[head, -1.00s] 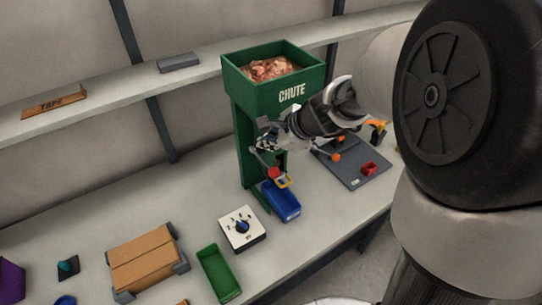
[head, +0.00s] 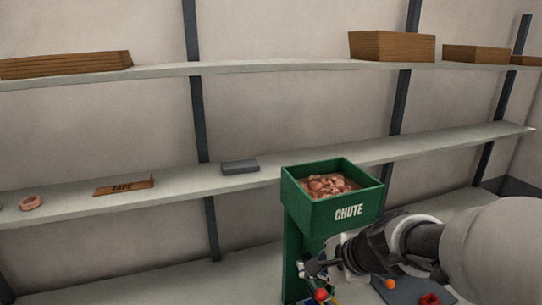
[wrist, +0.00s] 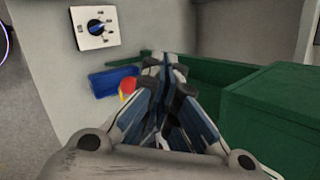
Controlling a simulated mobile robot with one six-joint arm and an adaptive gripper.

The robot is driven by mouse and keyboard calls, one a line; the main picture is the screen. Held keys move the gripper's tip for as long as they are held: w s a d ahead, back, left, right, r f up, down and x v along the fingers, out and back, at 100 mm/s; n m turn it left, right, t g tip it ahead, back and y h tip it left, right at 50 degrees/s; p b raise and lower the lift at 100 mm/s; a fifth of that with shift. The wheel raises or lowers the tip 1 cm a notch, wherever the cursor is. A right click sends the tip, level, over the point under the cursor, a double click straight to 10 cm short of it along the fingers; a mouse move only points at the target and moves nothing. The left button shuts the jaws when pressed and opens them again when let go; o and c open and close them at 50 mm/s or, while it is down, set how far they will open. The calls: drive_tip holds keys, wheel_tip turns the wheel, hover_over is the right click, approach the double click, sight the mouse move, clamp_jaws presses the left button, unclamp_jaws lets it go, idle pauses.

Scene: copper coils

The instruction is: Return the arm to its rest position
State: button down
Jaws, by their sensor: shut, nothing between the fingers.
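My gripper (head: 306,267) is in front of the green chute (head: 297,232), low on its post, at the lower right of the head view. In the wrist view my gripper (wrist: 164,66) has its fingers together with nothing between them. The chute's green side (wrist: 275,110) fills the right of that view. The chute's top bin holds copper coils (head: 330,185). My arm (head: 400,245) reaches in from the right.
A blue tray (wrist: 108,82) and a white dial box (wrist: 95,27) lie beyond my fingers. A red and yellow thing (wrist: 128,87) is close beside them.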

drive_tip(key=s+d+f+n+h+b, duration=0.1)
drive_tip(key=s+n+b, duration=0.1)
drive_tip(key=s+n, duration=0.3)
drive_tip(key=s+d+f+n+g+h+b, duration=0.1)
drive_tip(key=s+n+h+b, duration=0.1)
drive_tip(key=s+n, duration=0.4)
drive_tip(key=s+d+f+n+h+b, duration=0.1)
drive_tip(key=s+n, duration=0.5)
drive_tip(key=s, duration=0.6)
drive_tip(key=shift+s+f+g+b, duration=0.15)
drive_tip(key=shift+g+b, duration=0.15)
drive_tip(key=shift+b, duration=0.25)
